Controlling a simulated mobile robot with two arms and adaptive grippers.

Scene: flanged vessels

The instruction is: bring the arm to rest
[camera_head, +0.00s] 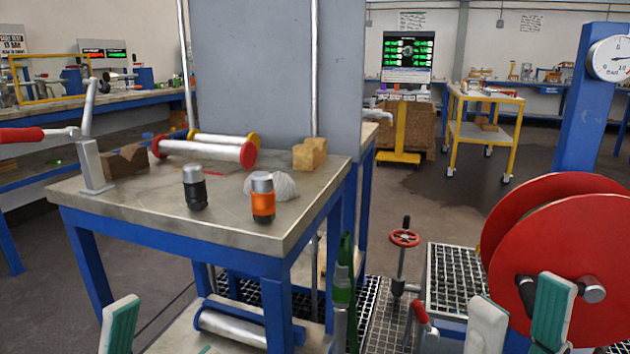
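My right gripper (520,312) is at the bottom right of the head view. Its two pale fingers with teal pads stand apart with nothing between them, in front of a large red reel. My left gripper (163,328) is at the bottom left, mostly below the frame. One finger with a teal pad shows, and a small green tip at the bottom edge looks like the other, well apart from it. Nothing shows between them. Both grippers are in front of and below the workbench top (140,212). Most of both arms is out of view.
The red reel (560,265), a red handwheel (404,238) and a blue gauge post (588,115) stand right. Open floor (440,190) lies beyond.

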